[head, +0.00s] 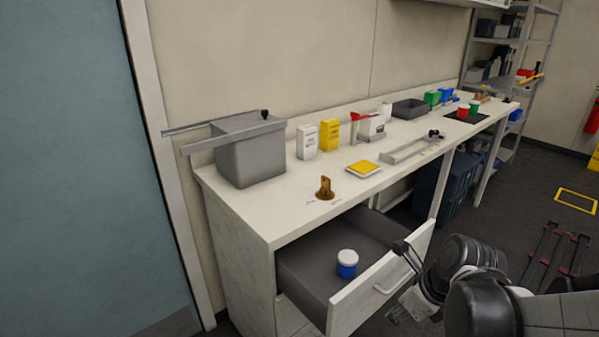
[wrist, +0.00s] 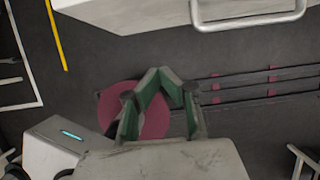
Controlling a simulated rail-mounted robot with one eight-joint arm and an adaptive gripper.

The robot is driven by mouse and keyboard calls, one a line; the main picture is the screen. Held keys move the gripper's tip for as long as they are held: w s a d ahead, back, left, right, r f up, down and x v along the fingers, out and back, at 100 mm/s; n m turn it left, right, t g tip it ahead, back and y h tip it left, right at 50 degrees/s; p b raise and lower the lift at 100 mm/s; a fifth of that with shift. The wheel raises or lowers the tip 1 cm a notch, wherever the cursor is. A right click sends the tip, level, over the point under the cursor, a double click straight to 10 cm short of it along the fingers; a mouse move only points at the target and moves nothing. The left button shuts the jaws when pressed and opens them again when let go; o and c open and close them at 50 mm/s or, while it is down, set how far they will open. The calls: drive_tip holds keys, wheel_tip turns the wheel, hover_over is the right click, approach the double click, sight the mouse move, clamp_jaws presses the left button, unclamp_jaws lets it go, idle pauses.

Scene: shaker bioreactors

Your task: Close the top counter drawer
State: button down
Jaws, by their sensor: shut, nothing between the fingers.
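The top counter drawer (head: 315,280) is pulled well out from the white counter, so its dark grey inside shows in the head view. Its white front carries a pale bar handle (head: 385,290). The front and the handle (wrist: 250,24) also show along the top of the wrist view. A blue jar with a white lid (head: 347,264) stands upright inside the drawer. My gripper (wrist: 168,72) is shut and empty, its green-lined fingers together, apart from the handle. In the head view my arm's end is just outside the drawer front, to its right.
The countertop (head: 260,215) holds a grey bin (head: 250,160), a brown object (head: 325,188), a yellow-topped item (head: 363,168) and several boxes. Another drawer front (head: 291,318) sits below the open one. Dark blue bins (head: 460,185) stand under the counter. Dark floor lies in front.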

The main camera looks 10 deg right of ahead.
drive_tip(key=b, duration=0.3)
approach(356, 320)
wheel_tip(356, 320, down, 5)
drive_tip(key=s+d, duration=0.1)
drive_tip(key=s, duration=0.1)
drive_tip(key=shift+w+a+r+b, duration=0.1)
drive_tip(key=shift+w+a, duration=0.2)
drive_tip(key=shift+w, duration=0.25)
drive_tip(key=shift+w+a+r+b, duration=0.15)
drive_tip(key=shift+w+a, duration=0.2)
drive_tip(key=shift+w, duration=0.2)
drive_tip(key=shift+w+a+f+b, duration=0.1)
drive_tip(key=shift+w+a, duration=0.2)
drive_tip(key=shift+w, duration=0.25)
drive_tip(key=shift+w, duration=0.1)
